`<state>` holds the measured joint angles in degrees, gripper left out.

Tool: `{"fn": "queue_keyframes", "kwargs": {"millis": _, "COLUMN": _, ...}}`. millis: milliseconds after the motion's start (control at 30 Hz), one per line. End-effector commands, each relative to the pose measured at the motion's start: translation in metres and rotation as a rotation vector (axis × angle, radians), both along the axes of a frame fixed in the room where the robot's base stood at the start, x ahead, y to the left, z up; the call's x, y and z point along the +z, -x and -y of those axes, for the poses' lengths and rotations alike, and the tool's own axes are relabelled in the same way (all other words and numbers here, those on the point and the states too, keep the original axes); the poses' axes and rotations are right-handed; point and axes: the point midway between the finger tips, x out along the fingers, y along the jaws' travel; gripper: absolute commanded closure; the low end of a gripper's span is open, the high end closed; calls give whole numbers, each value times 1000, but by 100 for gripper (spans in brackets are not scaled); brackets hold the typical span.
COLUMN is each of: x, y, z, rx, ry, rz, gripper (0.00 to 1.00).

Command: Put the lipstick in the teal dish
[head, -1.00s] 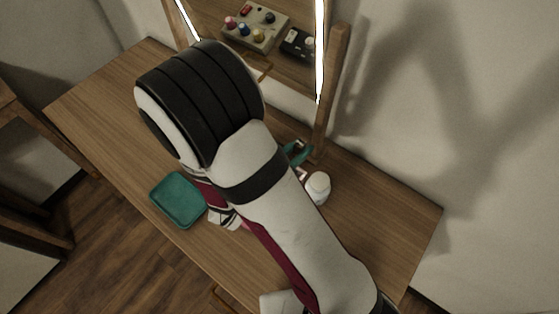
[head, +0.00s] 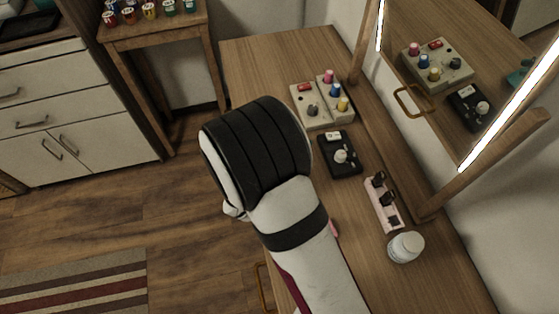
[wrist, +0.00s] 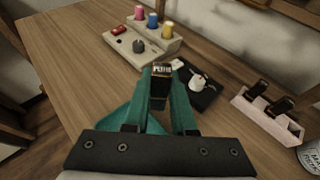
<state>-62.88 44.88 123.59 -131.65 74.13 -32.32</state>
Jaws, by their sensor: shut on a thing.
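My gripper (wrist: 160,98) has teal fingers, shut on a dark lipstick (wrist: 159,84) with a pale lettered end. The lipstick is held above the table in the wrist view. The teal dish (wrist: 113,127) shows partly in the wrist view, below and left of the fingers; the fingers and gripper body cover the rest of it. In the head view my arm hides the gripper, the held lipstick and the dish.
A pink rack (head: 384,205) holds more dark lipsticks, with a white jar (head: 406,247) beside it. A black tray (head: 340,155) with a white knob-like piece and a beige block (head: 312,106) with coloured pieces stand farther back. A mirror (head: 450,70) borders the table.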

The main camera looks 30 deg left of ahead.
Motion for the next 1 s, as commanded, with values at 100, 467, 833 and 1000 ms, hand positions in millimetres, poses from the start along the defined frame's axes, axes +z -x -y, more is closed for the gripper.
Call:
{"fn": "queue_keyframes", "kwargs": {"millis": 100, "x": -20, "y": 8, "z": -32, "rx": 2, "ry": 0, "rz": 0, "gripper": 100}}
{"fn": "queue_keyframes", "kwargs": {"millis": 467, "x": -71, "y": 12, "z": -52, "rx": -2, "ry": 2, "rz": -2, "gripper": 100}}
{"fn": "queue_keyframes", "kwargs": {"millis": 833, "x": -76, "y": 12, "z": -51, "rx": -3, "ry": 0, "rz": -2, "gripper": 74}}
{"fn": "queue_keyframes", "kwargs": {"millis": 1000, "x": -75, "y": 12, "z": -51, "rx": -3, "ry": 0, "rz": -2, "gripper": 46}}
